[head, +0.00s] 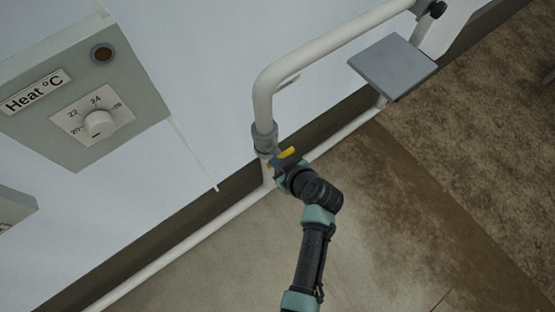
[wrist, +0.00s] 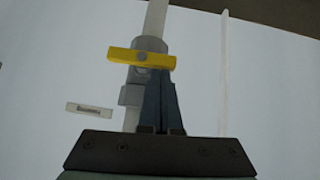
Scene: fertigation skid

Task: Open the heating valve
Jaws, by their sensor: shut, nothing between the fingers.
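The heating valve's yellow handle (wrist: 126,55) lies across the grey valve body and pipe in the wrist view. In the head view the handle (head: 288,152) shows as a small yellow bar at the pipe joint low on the wall. My gripper (wrist: 159,82) is shut and empty. Its fingertips are at the right half of the handle, on the lower side in the wrist view; I cannot tell whether they touch it. In the head view my gripper (head: 279,164) is beside the handle and partly hides the valve.
A white pipe (head: 320,45) rises from the valve and bends right along the wall. A thermostat box (head: 140,75) with a dial is at upper left. A grey plate (head: 393,66) juts out at upper right. A small label (wrist: 89,109) is left of the valve. The floor below is clear.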

